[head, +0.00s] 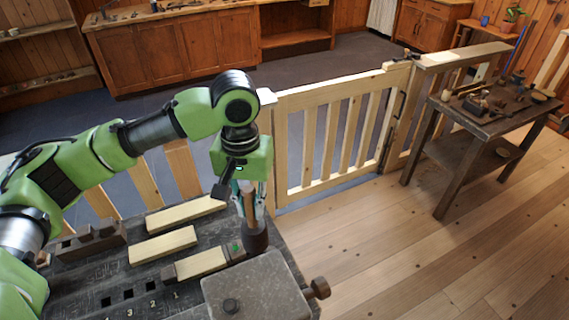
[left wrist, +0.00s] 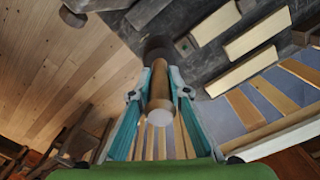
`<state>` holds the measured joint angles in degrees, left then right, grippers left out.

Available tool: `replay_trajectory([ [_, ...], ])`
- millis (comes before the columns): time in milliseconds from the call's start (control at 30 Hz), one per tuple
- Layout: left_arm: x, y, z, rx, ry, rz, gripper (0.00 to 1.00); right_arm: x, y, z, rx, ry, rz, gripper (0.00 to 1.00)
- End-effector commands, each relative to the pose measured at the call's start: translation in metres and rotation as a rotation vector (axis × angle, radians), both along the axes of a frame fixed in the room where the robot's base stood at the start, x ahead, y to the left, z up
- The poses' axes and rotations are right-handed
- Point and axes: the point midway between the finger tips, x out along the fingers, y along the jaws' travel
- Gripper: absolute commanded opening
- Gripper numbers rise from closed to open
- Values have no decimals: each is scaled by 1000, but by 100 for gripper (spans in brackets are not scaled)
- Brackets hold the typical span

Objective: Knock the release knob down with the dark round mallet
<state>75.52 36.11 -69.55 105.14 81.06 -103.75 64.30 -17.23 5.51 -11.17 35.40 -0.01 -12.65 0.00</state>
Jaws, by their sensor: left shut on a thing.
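The dark round mallet has a dark brown head (head: 256,238) pointing down and a lighter wooden handle (left wrist: 160,92). My left gripper (head: 248,194) is shut around the handle, which stands between its teal fingers in the left wrist view (left wrist: 160,80). The head hangs by the workbench's far right edge; I cannot tell whether it touches anything. I cannot tell which is the release knob. My right gripper is not in view.
The dark workbench (head: 95,290) has numbered square holes and pale wooden bars (head: 163,245). A green-marked block (head: 235,248) is beside the mallet head. A wooden gate (head: 340,130) stands beyond, with a tool-covered side table (head: 490,105) at right. The floor between is clear.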

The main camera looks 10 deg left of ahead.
Motion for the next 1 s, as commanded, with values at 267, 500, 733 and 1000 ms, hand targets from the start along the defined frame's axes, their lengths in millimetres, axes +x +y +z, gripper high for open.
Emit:
replay_trajectory([
  [267, 22, -30, 24, 5, 12, -8, 0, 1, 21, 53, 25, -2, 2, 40],
  [500, 25, -34, 16, 7, 10, -10, 0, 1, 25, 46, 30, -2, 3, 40],
  [733, 25, -33, 0, 7, 9, -10, 0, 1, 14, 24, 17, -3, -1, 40],
  [1000, 25, -33, -23, 6, 10, -10, 0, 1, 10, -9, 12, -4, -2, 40],
])
